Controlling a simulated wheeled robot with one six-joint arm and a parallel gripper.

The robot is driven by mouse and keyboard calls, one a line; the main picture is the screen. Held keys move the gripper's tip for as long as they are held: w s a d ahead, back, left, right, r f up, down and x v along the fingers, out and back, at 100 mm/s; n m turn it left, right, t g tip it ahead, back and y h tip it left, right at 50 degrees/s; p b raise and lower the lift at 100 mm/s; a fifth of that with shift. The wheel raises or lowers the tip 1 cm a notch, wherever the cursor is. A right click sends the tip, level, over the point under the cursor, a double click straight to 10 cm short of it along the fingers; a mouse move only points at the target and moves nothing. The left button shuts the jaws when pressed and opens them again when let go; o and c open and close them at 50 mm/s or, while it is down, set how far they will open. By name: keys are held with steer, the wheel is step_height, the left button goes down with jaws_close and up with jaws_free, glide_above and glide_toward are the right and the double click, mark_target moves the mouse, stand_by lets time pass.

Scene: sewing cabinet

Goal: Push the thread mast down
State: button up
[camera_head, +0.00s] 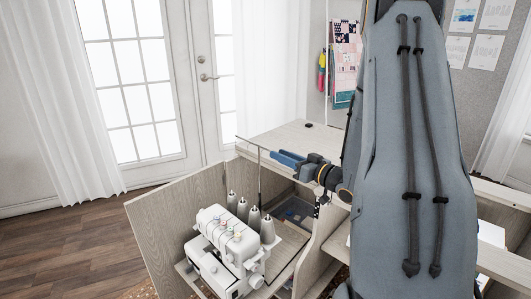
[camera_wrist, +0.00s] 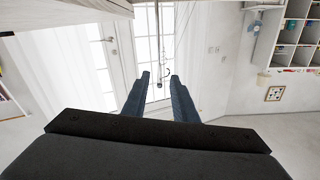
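The thread mast (camera_head: 260,178) is a thin dark upright rod behind the white serger sewing machine (camera_head: 223,240), with a thin crossbar at its top. My gripper (camera_head: 277,157) reaches in from the right, its blue fingers level with the upper part of the mast and just right of it. In the wrist view the mast (camera_wrist: 157,40) shows as a thin rod in line with the gap between the fingertips of my gripper (camera_wrist: 159,77). The fingers are apart with nothing gripped. I cannot tell whether the rod lies between the fingertips or just beyond them.
Several grey-white thread cones (camera_head: 242,209) stand behind the machine, near the mast. The wooden cabinet (camera_head: 160,207) surrounds them, with a flat top (camera_head: 280,138) behind my gripper. My own grey arm hides much of the right side. Wood floor (camera_head: 80,240) is free at left.

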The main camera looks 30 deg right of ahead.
mark_target(260, 146)
steer(key=shift+p+x, duration=0.3)
steer(key=shift+x, duration=3.6)
steer(key=shift+f, duration=0.15)
jaws_close()
